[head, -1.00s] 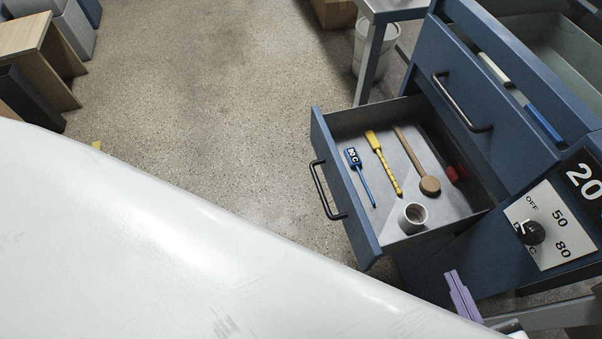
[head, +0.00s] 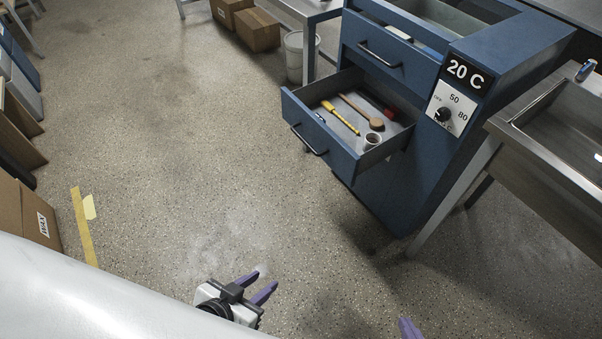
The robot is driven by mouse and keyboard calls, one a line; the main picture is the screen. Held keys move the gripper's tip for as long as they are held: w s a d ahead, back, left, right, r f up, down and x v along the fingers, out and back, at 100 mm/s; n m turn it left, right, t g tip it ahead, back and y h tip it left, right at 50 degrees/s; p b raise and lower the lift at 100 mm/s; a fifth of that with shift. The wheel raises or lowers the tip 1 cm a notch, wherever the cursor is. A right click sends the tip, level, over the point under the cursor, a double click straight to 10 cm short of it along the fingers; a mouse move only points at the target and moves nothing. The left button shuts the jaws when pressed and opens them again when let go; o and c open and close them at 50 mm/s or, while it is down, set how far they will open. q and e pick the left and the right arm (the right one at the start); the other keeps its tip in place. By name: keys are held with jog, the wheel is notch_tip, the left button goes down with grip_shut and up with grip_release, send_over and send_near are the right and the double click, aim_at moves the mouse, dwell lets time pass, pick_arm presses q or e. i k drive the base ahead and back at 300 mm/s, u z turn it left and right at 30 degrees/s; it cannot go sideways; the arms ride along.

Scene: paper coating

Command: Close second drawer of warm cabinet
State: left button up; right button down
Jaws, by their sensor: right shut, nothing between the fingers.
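The blue warm cabinet (head: 385,190) stands at upper right, with a dial and a 20 C label. Its second drawer (head: 318,136) is pulled well out, with a dark bar handle (head: 308,140) on its front. Inside lie a yellow tool, a round-headed wooden tool, a blue tool, a red item and a small cup.
A steel sink table (head: 500,135) stands right of the cabinet. Cardboard boxes (head: 252,30) and a white bin (head: 300,57) are behind. Another box (head: 28,215) is at left, by yellow floor tape (head: 84,230). The floor before the drawer is clear.

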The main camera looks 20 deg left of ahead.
aim_at(333, 141)
jog(key=u, duration=0.65)
jog(key=i, duration=1.15)
jog(key=z, duration=0.4)
